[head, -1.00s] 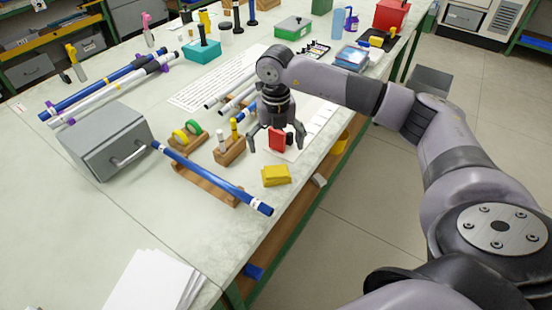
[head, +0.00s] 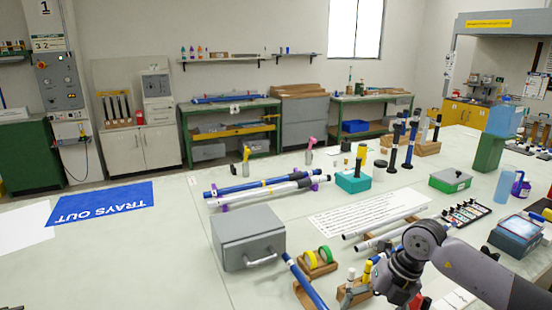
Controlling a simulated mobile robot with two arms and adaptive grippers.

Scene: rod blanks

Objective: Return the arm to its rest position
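My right arm (head: 490,272) comes in from the lower right of the head view. Its gripper (head: 385,297) hangs down over the table at the bottom edge, beside the small wooden block with upright markers. One finger is spread out to the left. The fingertips are partly cut off by the frame, and I see nothing held between them. A piece of a red object (head: 416,301) shows just beside the gripper, mostly hidden. My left gripper is not in view.
A grey box with a handle (head: 249,236), a blue rod (head: 303,281), and a wooden tape holder (head: 318,268) lie left of the gripper. White rods (head: 385,228) lie just behind it. A teal box (head: 353,182) stands farther back. The left table is mostly clear near a blue mat (head: 100,203).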

